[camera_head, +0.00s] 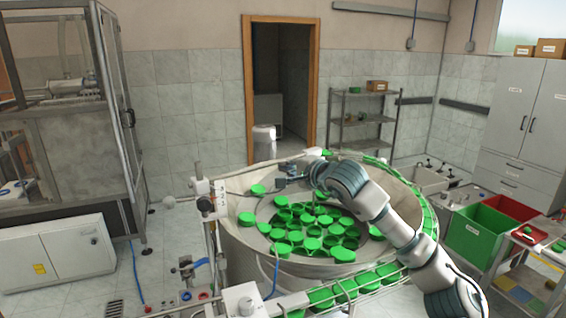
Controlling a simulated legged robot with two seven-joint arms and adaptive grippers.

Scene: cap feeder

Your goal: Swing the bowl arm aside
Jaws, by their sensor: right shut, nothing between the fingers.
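The round metal feeder bowl (257,262) holds many green caps (312,232). A thin bar that looks like the bowl arm (238,174) runs from a post (203,190) at the bowl's left rim toward the upper middle of the bowl. My right arm reaches in from the lower right over the bowl. My right gripper (280,183) is shut and empty near the inner end of the bar, above the bowl's far left part. I cannot tell whether it touches the bar. My left gripper is not in view.
A chute with green caps (345,290) curves around the bowl's front and right. Red and green bins (475,233) stand at the right, before a grey cabinet (525,125). A machine enclosure (65,110) and white control box (60,254) stand at the left.

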